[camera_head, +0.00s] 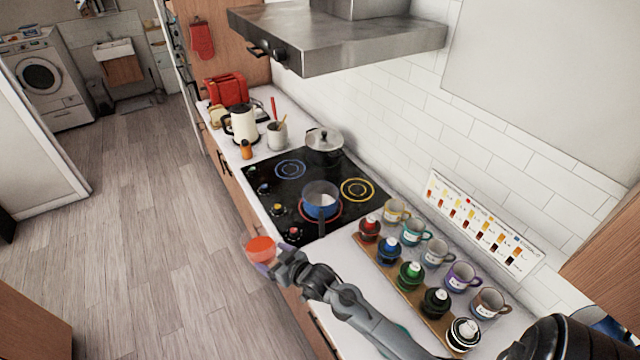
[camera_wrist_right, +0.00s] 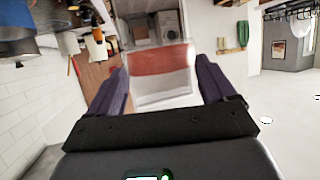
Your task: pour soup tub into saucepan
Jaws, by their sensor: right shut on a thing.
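A clear tub of orange-red soup (camera_head: 260,249) is held in my right gripper (camera_head: 268,268), out in front of the counter edge and over the floor side. In the right wrist view the tub (camera_wrist_right: 162,75) sits between the two purple fingers of the gripper (camera_wrist_right: 160,85), with the red soup visible through its wall. A blue saucepan (camera_head: 320,200) stands on the front burner of the black hob (camera_head: 268,178), its dark handle pointing toward the front of the picture. The tub is left of and below the saucepan in the head view. My left gripper is not in view.
A lidded steel pot (camera_head: 324,142) stands at the back of the hob. A wooden rack of coloured jars (camera_head: 410,275) and several mugs (camera_head: 462,277) fill the counter at right. A kettle (camera_head: 241,124) and red toaster (camera_head: 227,90) stand beyond. A range hood (camera_head: 345,40) hangs above.

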